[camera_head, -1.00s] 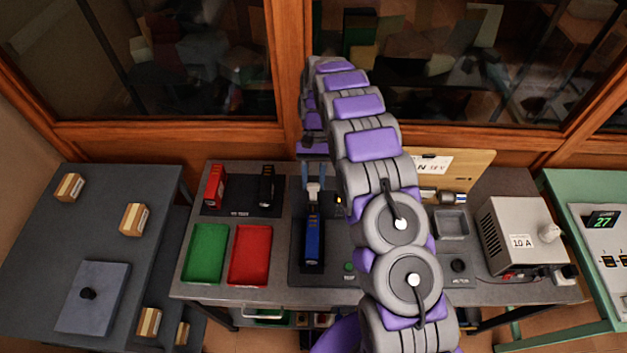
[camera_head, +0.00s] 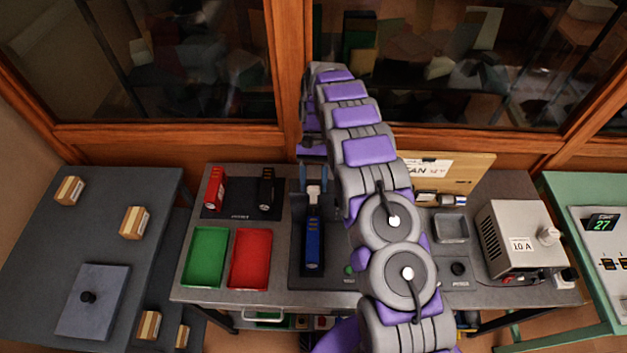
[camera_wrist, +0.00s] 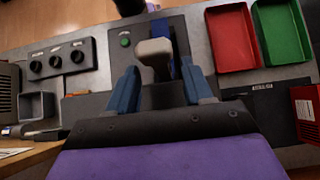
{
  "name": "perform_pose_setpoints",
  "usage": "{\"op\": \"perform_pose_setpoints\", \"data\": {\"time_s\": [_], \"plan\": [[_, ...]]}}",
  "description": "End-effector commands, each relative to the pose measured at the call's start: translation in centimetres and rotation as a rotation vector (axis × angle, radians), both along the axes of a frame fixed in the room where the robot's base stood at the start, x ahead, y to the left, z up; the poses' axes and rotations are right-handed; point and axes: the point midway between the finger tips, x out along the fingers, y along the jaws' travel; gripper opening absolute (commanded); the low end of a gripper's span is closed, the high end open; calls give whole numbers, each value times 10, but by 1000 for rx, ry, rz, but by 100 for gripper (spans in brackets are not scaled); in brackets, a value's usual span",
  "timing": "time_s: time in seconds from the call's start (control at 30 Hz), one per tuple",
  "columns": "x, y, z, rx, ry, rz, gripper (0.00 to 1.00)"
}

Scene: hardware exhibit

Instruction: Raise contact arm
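The contact arm's light grey knob (camera_wrist: 155,50) shows between my gripper's fingertips in the wrist view. In the head view the knob (camera_head: 313,190) stands at the far end of a blue block (camera_head: 312,245) in the dark test fixture (camera_head: 335,277). My gripper (camera_wrist: 160,68) has its two blue fingers apart, one on each side of the knob, with visible gaps. The gripper (camera_head: 313,178) also shows in the head view, just behind the knob. The lower part of the contact arm is hidden by the knob and gripper.
A green tray (camera_head: 205,257) and a red tray (camera_head: 250,259) lie left of the fixture. Red (camera_head: 217,188) and black (camera_head: 267,187) blocks stand behind them. A power supply (camera_head: 518,240) stands at the right. My arm covers the bench's middle right.

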Motion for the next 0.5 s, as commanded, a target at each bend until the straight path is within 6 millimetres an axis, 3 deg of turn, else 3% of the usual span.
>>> {"op": "perform_pose_setpoints", "data": {"time_s": [0.13,0.5], "plan": [[-3,0,2,0,0,0,64],[-3,-1,10,1,0,1,64]]}}
